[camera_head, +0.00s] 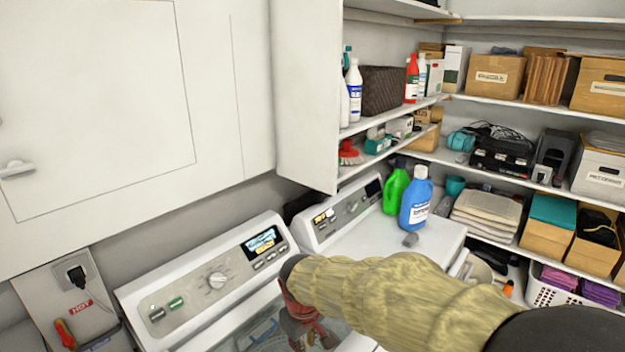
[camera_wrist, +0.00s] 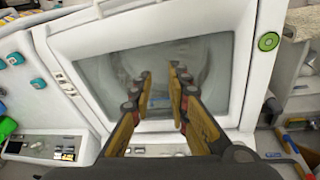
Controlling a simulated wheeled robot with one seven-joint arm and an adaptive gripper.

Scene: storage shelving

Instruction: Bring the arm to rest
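My arm, in a tan ribbed sleeve, reaches from the lower right of the head view across the front of two white laundry machines. My gripper (camera_head: 308,330) is at its far end, pointing down over the glass top of the left machine (camera_head: 190,290). In the wrist view my gripper (camera_wrist: 160,78) has two yellow and dark fingers that stand apart with nothing between them. Behind the fingertips is a white-framed glass lid (camera_wrist: 100,75). I cannot tell the exact gap between fingertips and glass.
A green bottle (camera_head: 395,188) and a blue bottle (camera_head: 416,200) stand on the right machine (camera_head: 345,212), beyond my arm. A white cabinet (camera_head: 110,110) hangs above the left machine. Shelves (camera_head: 540,107) with boxes fill the right side. A basket (camera_head: 545,292) stands low at right.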

